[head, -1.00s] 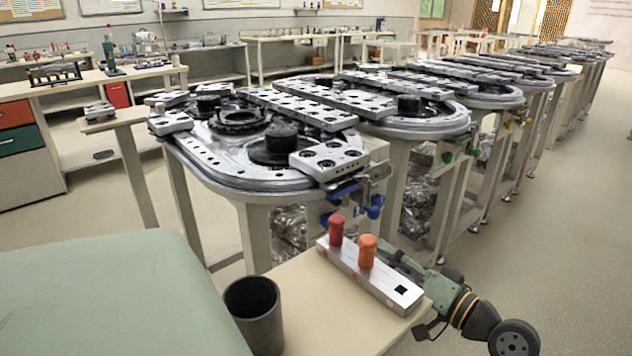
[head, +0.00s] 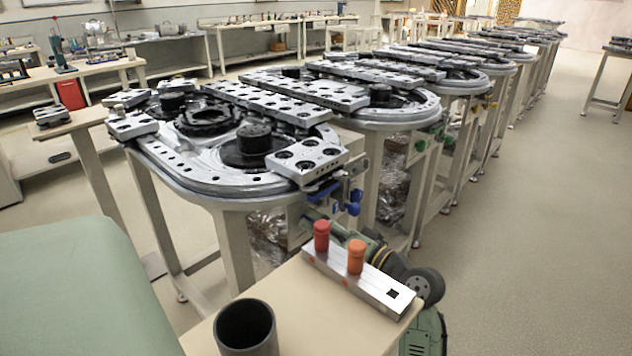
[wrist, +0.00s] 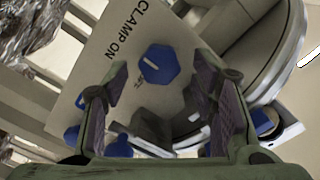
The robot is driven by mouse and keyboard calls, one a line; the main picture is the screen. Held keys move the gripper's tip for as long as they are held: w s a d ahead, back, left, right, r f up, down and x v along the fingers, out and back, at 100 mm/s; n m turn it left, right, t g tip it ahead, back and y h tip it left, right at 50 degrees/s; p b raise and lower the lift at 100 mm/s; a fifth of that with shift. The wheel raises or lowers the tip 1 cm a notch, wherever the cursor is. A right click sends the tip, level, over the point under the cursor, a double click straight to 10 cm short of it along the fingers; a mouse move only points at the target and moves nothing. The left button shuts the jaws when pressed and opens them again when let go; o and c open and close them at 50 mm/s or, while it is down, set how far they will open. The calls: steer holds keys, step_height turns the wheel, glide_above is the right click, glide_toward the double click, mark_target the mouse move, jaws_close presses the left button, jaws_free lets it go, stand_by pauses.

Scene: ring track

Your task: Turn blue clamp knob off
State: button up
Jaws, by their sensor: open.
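In the wrist view the blue clamp knob (wrist: 158,64) is a faceted disc with a pale line across it. It sits on a pale panel (wrist: 112,62) printed "CLAMP ON". My gripper (wrist: 159,80) is open, with its two dark-padded fingers on either side of the view and the knob showing between and beyond their tips. I see no contact with the knob. In the head view, blue parts (head: 352,208) show at the near corner of the closest ring table; I cannot tell whether one is this knob. My gripper's fingers are not clear there.
Other blue parts (wrist: 265,122) lie near the right finger in the wrist view. The ring table (head: 205,190) stands on pale legs. A tan bench (head: 290,290) in front carries a metal block (head: 340,270) with red and orange pegs, and a dark cup (head: 246,325). Open floor lies at right.

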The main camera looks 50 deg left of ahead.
steer(key=shift+s+a, duration=0.1)
steer(key=shift+a, duration=0.7)
steer(key=shift+c, duration=0.2)
steer(key=c, duration=1.1)
